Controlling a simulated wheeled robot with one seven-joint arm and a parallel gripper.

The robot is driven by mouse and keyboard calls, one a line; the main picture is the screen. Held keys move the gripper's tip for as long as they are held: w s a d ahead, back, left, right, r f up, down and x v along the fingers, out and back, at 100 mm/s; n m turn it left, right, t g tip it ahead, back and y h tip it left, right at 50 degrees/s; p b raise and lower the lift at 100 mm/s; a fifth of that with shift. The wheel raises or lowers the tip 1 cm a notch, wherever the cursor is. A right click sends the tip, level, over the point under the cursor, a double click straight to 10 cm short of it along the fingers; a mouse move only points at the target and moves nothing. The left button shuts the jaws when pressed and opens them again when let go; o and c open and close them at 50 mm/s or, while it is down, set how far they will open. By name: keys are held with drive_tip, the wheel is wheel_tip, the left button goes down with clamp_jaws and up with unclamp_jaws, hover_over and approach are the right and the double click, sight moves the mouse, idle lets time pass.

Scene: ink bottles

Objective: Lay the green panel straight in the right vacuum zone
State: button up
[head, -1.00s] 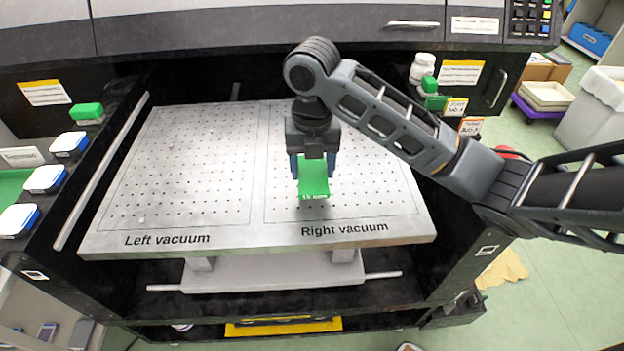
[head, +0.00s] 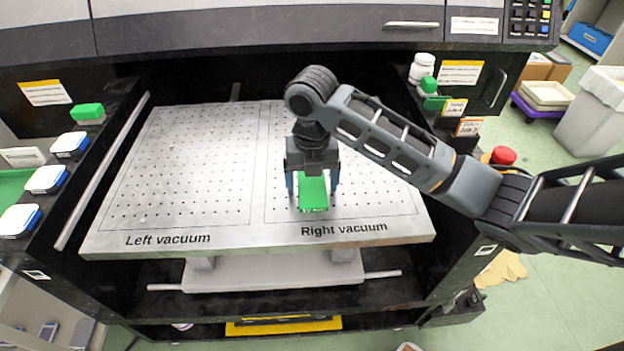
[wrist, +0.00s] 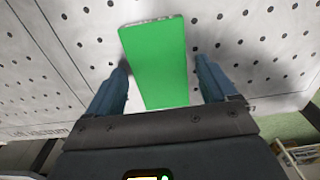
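The green panel (head: 313,196) appears to lie flat on the perforated bed in the right vacuum zone (head: 375,190), left of that zone's middle. Its long side runs front to back, roughly in line with the zone's outline. My gripper (head: 312,190) is low over the panel with one finger on each side. In the wrist view the panel (wrist: 155,60) sits between the blue fingers of my gripper (wrist: 162,64), with a gap beside each finger. The gripper is open. The panel's back part is hidden under the gripper in the head view.
The left vacuum zone (head: 190,170) is empty. White-capped bottles (head: 46,180) and a green box (head: 87,113) stand on the left ledge. A white bottle (head: 422,69) and green-capped items (head: 429,86) stand on the right ledge. My arm reaches in from the right.

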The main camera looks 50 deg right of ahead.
sight(312, 187)
wheel_tip(312, 187, up, 12)
drive_tip(key=shift+r+p, duration=0.15)
drive_tip(key=shift+p, duration=0.2)
idle(0.5)
